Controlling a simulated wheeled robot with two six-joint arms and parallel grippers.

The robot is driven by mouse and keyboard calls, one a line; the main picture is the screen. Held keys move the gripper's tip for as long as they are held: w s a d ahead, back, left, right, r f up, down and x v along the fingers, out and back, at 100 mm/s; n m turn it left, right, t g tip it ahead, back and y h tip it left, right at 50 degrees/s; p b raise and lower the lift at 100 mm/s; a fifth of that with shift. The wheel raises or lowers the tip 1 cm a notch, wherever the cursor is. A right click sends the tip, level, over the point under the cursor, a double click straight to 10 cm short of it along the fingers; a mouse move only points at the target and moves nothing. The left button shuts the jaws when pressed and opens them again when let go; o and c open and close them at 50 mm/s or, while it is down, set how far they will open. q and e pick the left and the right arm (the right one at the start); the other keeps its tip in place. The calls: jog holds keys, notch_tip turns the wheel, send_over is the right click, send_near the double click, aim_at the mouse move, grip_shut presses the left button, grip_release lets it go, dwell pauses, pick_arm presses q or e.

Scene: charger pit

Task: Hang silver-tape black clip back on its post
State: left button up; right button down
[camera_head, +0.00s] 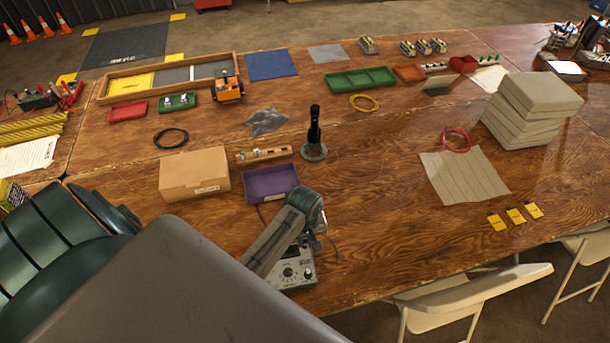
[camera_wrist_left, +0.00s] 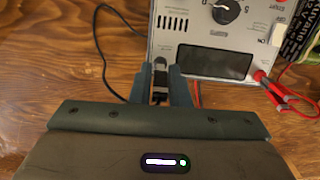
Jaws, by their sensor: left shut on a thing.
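My left arm comes in from the lower left in the head view, and its gripper (camera_head: 308,232) is over the far side of the grey charger (camera_head: 290,275). In the left wrist view, the fingers (camera_wrist_left: 161,82) point at the charger's (camera_wrist_left: 205,32) edge beside its dark display. They are shut on a small black clip (camera_wrist_left: 160,84) with a pale silvery part at its tip. A black lead runs left from it. I cannot tell whether the clip touches a post. A red clip (camera_wrist_left: 262,77) with red leads is at the charger's right corner. My right gripper is out of view.
A purple tray (camera_head: 270,183), a cardboard box (camera_head: 194,174) and a black upright tool on a round base (camera_head: 314,150) stand behind the charger. A labelled pack (camera_wrist_left: 300,32) is right of the charger in the wrist view. The table right of the charger is mostly clear.

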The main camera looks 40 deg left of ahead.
pick_arm(q)
jog(key=shift+r+p, duration=0.1)
jog(key=shift+p, duration=0.3)
dwell(0.5)
jog(key=shift+f, duration=0.25)
dwell(1.3)
jog(key=o, duration=0.8)
jog(key=shift+o, duration=0.4)
jog(key=shift+o, duration=0.8)
jog(key=shift+r, duration=3.75)
